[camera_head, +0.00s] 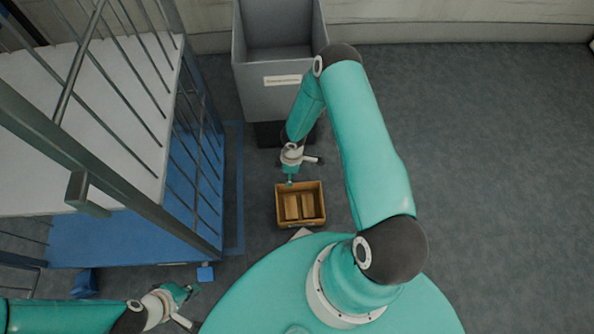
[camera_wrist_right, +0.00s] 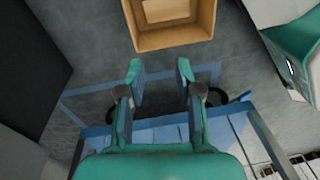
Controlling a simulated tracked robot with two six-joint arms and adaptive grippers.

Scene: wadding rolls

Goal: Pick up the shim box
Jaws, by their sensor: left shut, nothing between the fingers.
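The shim box is an open brown box (camera_head: 280,208) on the grey floor, with light brown blocks (camera_head: 307,205) inside. In the right wrist view the box (camera_wrist_right: 174,40) shows at the top, cut off by the frame edge. My right gripper (camera_head: 290,182) is by the box's far rim in the head view. In the right wrist view its two fingers (camera_wrist_right: 160,72) are apart with nothing between them, and the box is beyond the tips. Contact with the box is not visible. My left gripper (camera_head: 189,304) is shut and empty at the lower left, away from the box.
A tall grey bin (camera_head: 275,95) with a label stands behind the box. A barred rack with a blue lower deck (camera_head: 120,238) is on the left. A small blue object (camera_head: 205,273) lies near my left gripper. The floor (camera_head: 480,170) on the right is clear.

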